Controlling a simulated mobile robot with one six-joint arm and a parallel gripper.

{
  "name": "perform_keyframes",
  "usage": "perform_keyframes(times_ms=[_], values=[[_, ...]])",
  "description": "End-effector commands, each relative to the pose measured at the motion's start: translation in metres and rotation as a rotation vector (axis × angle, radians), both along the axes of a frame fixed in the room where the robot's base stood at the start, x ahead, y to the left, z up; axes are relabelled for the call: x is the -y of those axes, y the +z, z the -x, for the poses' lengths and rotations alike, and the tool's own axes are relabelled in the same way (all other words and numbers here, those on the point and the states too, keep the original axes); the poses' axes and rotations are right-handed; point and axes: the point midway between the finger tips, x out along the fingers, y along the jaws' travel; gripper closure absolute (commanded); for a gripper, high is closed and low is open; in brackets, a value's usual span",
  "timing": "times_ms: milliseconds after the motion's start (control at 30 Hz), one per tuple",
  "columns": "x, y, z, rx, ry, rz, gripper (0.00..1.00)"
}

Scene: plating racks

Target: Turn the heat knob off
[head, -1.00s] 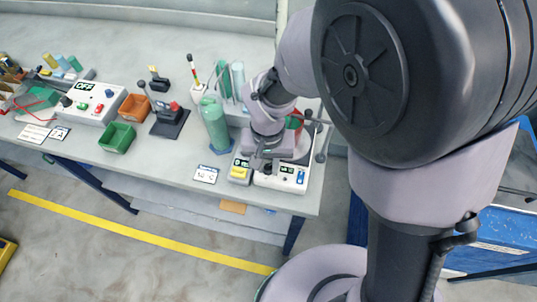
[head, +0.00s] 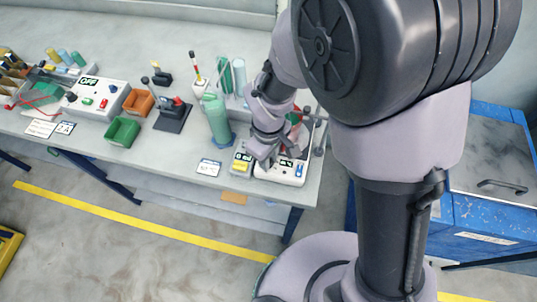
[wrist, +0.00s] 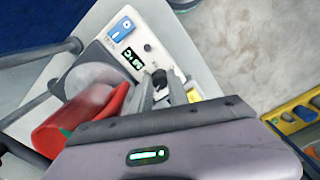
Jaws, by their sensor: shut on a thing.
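The heat knob (wrist: 160,77) is a small black knob on the front panel of a white hotplate unit (wrist: 110,35). The unit also shows at the right end of the bench in the head view (head: 292,174). My gripper (wrist: 162,86) has its two grey fingers on either side of the knob and is shut on it. In the head view my gripper (head: 263,156) is low over the front of the unit and hides the knob. The panel has a blue switch (wrist: 122,29) and a lit green display (wrist: 132,58), whose digits I cannot read surely.
A red object (wrist: 78,122) lies close beside my gripper, by the round grey plate (wrist: 92,78). A yellow-topped box (head: 241,162) stands left of the unit. A green bottle (head: 217,122) stands further left. The bench's right edge is close.

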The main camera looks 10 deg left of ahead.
Motion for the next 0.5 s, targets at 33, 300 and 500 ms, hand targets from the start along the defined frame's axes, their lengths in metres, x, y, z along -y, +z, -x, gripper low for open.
perform_keyframes(times_ms=[33, 300, 500], values=[[-0.0002, 0.0021, -0.0005, 0.001, 0.039, 0.000, 1.00], [-0.0001, 0.0022, -0.0011, 0.001, 0.296, -0.001, 1.00], [0.0001, 0.0021, -0.0012, 0.001, 0.486, 0.000, 1.00]])
